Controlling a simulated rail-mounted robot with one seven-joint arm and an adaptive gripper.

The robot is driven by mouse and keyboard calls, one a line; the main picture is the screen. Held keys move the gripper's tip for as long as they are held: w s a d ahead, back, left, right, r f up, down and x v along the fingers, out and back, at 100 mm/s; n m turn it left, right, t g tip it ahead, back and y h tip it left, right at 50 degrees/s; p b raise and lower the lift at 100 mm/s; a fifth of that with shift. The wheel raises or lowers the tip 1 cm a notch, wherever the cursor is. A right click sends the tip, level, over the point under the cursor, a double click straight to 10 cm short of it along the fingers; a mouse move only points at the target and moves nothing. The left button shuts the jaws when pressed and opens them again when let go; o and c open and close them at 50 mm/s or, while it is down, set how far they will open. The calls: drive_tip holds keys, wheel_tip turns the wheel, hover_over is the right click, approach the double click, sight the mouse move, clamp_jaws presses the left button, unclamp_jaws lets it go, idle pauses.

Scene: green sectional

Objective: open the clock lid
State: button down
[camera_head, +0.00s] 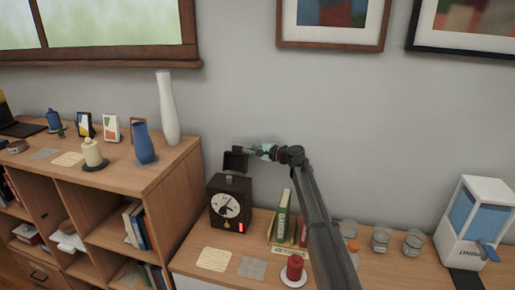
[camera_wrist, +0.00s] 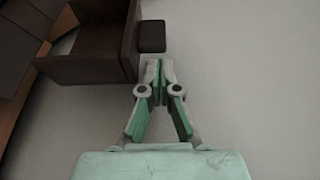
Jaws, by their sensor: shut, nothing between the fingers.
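The clock (camera_head: 229,212) is a dark box with a round white dial and a small red display. It stands on the lower wooden cabinet against the wall. Its dark lid (camera_head: 236,161) is raised above the clock body, near the back. My gripper (camera_head: 250,151) is just right of the raised lid, with its fingers pointing left. In the wrist view, the fingertips (camera_wrist: 159,66) are together with nothing visible between them, close to a dark brown hollow part (camera_wrist: 92,55) and a small dark block (camera_wrist: 152,36). Whether they touch either cannot be told.
Right of the clock are upright books (camera_head: 283,212), a red candle (camera_head: 295,268) on a plate, glass jars (camera_head: 381,240) and a white-blue machine (camera_head: 474,222). The taller shelf (camera_head: 170,175) at left holds vases and frames. Paper notes (camera_head: 214,259) lie in front of the clock.

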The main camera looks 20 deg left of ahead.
drive_tip(key=shift+w+a+f, duration=0.1)
drive_tip(key=shift+w+a, duration=0.05)
drive_tip(key=shift+a, duration=0.55)
drive_tip(key=s+n+b, duration=0.1)
drive_tip(key=b, duration=0.2)
drive_tip(key=shift+d, duration=0.1)
drive_tip(key=shift+s+r+b, duration=0.45)
drive_tip(key=shift+s+b, duration=0.15)
drive_tip(key=shift+b, duration=0.4)
drive_tip(key=shift+s+r, duration=0.15)
drive_tip(key=shift+r, duration=0.2)
drive_tip(key=shift+d, duration=0.1)
